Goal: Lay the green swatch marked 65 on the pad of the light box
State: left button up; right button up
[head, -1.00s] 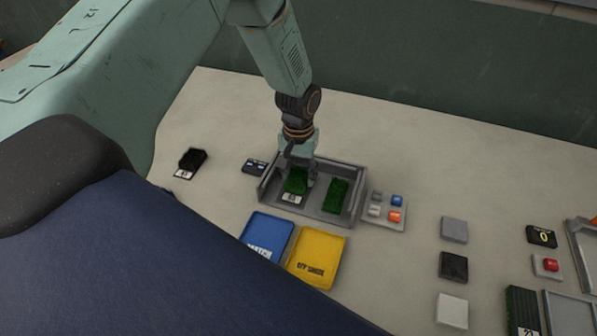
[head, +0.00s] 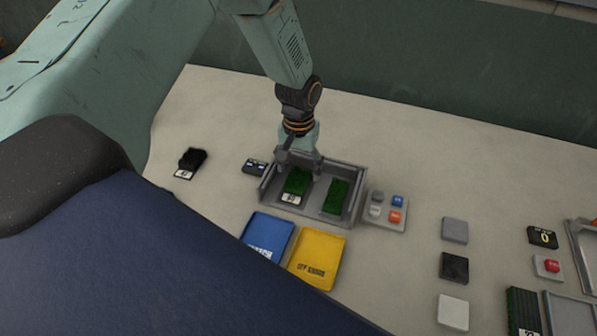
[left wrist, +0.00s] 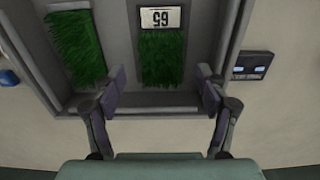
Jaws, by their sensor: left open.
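The green swatch marked 65 (head: 297,182) lies inside the grey light box (head: 354,210), in its left part, with its white label toward the front. In the left wrist view the swatch (left wrist: 162,58) shows its number upside down. A second green swatch (head: 336,197) lies in the right part of the box. My left gripper (head: 302,164) is open and empty above the back of the box. In the left wrist view its fingers (left wrist: 162,86) stand apart on either side of the swatch's far end, not closed on it. The pad under the swatch is hidden. My right gripper is out of view.
A blue tray (head: 268,236) and a yellow tray (head: 316,257) lie in front of the box. A button panel (head: 387,210) stands to its right and a small display (head: 255,167) to its left. A black labelled swatch (head: 191,160) lies further left.

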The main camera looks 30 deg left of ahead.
aim_at(298, 177)
pick_arm(q)
notch_tip(298, 177, up, 10)
dwell(0.3)
jog(key=shift+s+r, duration=0.1)
jog(key=shift+r, duration=0.05)
dwell(0.5)
dwell(0.4)
dwell(1.0)
